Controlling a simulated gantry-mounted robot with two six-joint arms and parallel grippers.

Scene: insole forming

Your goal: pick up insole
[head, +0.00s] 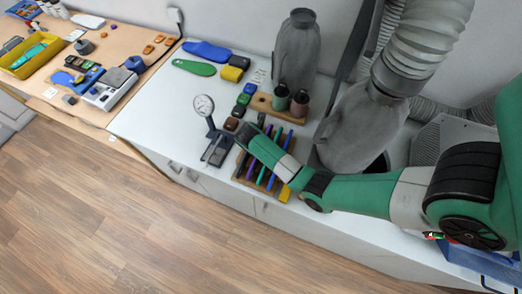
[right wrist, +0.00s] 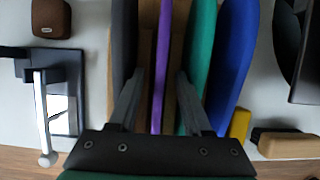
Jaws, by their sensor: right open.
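My right gripper (right wrist: 160,76) is open. In the right wrist view its two fingers stand on either side of a thin purple insole (right wrist: 159,60) seen edge-on, with a gap to each finger. A dark grey insole (right wrist: 123,45) is to its left, and a green insole (right wrist: 201,55) and a blue insole (right wrist: 234,50) are to its right. They stand side by side in a wooden rack (right wrist: 146,45). In the head view the rack of insoles (head: 275,172) is partly covered by my right arm, which hides the fingers. My left gripper is not in view.
A dial gauge (head: 203,106) stands just left of the rack. A wooden holder (head: 264,104) with dark cups is behind it. A flat blue insole (head: 207,52) and a green one (head: 194,68) lie at the back left.

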